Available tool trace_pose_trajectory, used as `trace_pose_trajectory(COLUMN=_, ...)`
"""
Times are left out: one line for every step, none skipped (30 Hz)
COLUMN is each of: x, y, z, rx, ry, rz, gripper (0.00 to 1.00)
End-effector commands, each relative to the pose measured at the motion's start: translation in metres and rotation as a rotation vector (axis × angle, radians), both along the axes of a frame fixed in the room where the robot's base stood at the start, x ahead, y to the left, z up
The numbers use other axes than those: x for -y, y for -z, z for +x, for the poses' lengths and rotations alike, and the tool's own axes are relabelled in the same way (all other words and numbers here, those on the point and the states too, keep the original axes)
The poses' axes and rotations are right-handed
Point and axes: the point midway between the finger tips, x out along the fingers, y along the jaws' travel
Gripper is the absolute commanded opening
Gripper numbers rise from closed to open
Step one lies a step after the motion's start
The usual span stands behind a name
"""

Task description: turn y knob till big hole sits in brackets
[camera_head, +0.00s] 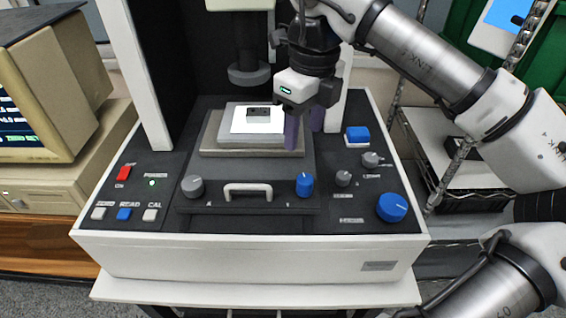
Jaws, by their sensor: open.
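Two knobs stand on the front of the dark stage: a grey knob (193,186) at left and a blue knob (304,184) at right. Small marks sit beside them, too small to read, so I cannot tell for sure which is the y knob. My gripper (304,138) points down with its purple fingers apart and empty. It is above and behind the blue knob, by the right edge of the stage plate (210,140). A white piece (240,127) with a small dark block (259,112) lies on the plate. No big hole or brackets can be made out.
A pale handle (248,189) lies between the knobs. A large blue knob (392,207), grey knobs (371,160) and a blue block (357,135) are at right. A grey probe column (249,74) hangs over the stage. A monitor (75,80) stands at left, its screen mostly cut off.

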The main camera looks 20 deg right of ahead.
Motion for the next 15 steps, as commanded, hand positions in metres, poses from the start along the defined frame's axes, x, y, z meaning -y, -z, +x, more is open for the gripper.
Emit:
trace_pose_trajectory(x=0.007, y=0.000, z=-0.003, rx=-0.015, ry=0.015, rz=-0.022, gripper=0.52)
trace_pose_trajectory(x=0.009, y=0.000, z=-0.004, rx=-0.022, ry=0.020, rz=-0.031, gripper=0.52)
trace_pose_trajectory(x=0.012, y=0.001, z=-0.006, rx=-0.027, ry=0.025, rz=-0.041, gripper=0.52)
trace_pose_trajectory(x=0.013, y=0.001, z=-0.006, rx=-0.031, ry=0.028, rz=-0.047, gripper=0.52)
trace_pose_trajectory(x=0.014, y=0.002, z=-0.007, rx=-0.033, ry=0.029, rz=-0.049, gripper=0.52)
trace_pose_trajectory(x=0.014, y=0.003, z=-0.007, rx=-0.034, ry=0.030, rz=-0.051, gripper=0.52)
trace_pose_trajectory(x=0.014, y=0.004, z=-0.007, rx=-0.034, ry=0.030, rz=-0.051, gripper=0.52)
trace_pose_trajectory(x=0.014, y=0.006, z=-0.007, rx=-0.035, ry=0.030, rz=-0.050, gripper=0.52)
trace_pose_trajectory(x=0.014, y=0.009, z=-0.007, rx=-0.034, ry=0.030, rz=-0.050, gripper=0.52)
trace_pose_trajectory(x=0.014, y=0.012, z=-0.007, rx=-0.034, ry=0.029, rz=-0.050, gripper=0.52)
trace_pose_trajectory(x=0.014, y=0.016, z=-0.007, rx=-0.033, ry=0.029, rz=-0.048, gripper=0.52)
trace_pose_trajectory(x=0.014, y=0.021, z=-0.007, rx=-0.033, ry=0.029, rz=-0.048, gripper=0.52)
trace_pose_trajectory(x=0.014, y=0.025, z=-0.007, rx=-0.033, ry=0.029, rz=-0.048, gripper=0.52)
trace_pose_trajectory(x=0.014, y=0.030, z=-0.007, rx=-0.033, ry=0.029, rz=-0.047, gripper=0.52)
trace_pose_trajectory(x=0.014, y=0.037, z=-0.007, rx=-0.032, ry=0.029, rz=-0.046, gripper=0.52)
